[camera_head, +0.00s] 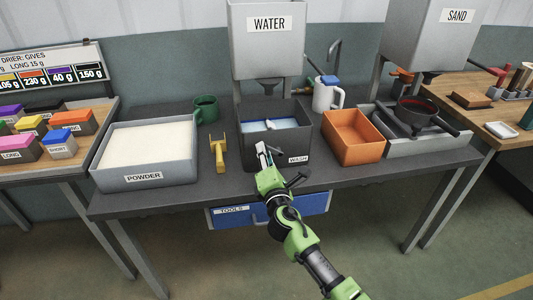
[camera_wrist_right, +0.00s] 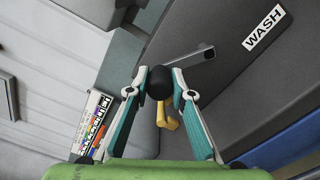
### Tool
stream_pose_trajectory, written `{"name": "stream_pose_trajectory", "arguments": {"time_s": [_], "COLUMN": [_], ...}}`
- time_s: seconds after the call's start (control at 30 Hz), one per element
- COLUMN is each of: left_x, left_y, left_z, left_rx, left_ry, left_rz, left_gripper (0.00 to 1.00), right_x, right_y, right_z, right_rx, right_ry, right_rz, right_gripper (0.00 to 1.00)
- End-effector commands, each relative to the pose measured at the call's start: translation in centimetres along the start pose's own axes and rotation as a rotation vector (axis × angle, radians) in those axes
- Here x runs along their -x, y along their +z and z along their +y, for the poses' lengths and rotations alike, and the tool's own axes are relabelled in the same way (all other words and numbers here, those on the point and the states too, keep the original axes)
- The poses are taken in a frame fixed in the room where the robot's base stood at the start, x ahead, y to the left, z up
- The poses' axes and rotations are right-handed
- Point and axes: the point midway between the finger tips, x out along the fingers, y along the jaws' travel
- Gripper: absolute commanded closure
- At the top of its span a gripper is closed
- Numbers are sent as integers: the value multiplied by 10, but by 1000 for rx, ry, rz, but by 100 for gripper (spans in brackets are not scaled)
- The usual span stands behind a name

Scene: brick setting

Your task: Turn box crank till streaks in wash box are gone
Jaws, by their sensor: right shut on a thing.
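The dark wash box (camera_head: 265,162) labelled WASH stands on the grey bench under the water tank. Blue water (camera_head: 285,124) shows inside, with a pale mark (camera_head: 269,124) that I cannot make out clearly. My right gripper (camera_head: 263,151) is at the box's front left side. In the right wrist view my right gripper (camera_wrist_right: 159,80) is shut on a black crank knob (camera_wrist_right: 160,85). The grey crank arm (camera_wrist_right: 195,58) runs from the knob to the side of the wash box (camera_wrist_right: 235,70). My left gripper is not in view.
The powder tray (camera_head: 150,180) and a yellow tool (camera_head: 219,152) lie left of the wash box. An orange bin (camera_head: 352,140) stands close on its right. The water tank (camera_head: 265,55) hangs above. A blue tools drawer (camera_head: 305,206) is below the bench top.

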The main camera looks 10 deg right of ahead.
Motion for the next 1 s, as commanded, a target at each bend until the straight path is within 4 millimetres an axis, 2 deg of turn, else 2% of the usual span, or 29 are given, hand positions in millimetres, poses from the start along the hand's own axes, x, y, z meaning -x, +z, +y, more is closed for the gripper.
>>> {"name": "stream_pose_trajectory", "arguments": {"time_s": [0.5, 0.53, 0.6, 1.0], "left_x": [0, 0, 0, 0], "left_y": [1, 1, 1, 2], "left_z": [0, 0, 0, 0], "left_rx": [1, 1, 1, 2], "left_ry": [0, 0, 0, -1], "left_rz": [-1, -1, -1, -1], "left_gripper": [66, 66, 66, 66], "right_x": [0, 0, 0, 3], "right_y": [-2, -2, -2, -2], "right_z": [-1, -1, -1, -1], "right_rx": [21, 21, 20, 20], "right_ry": [0, 0, 0, 0], "right_rz": [2, 2, 2, 1], "right_gripper": [100, 76, 61, 61]}}
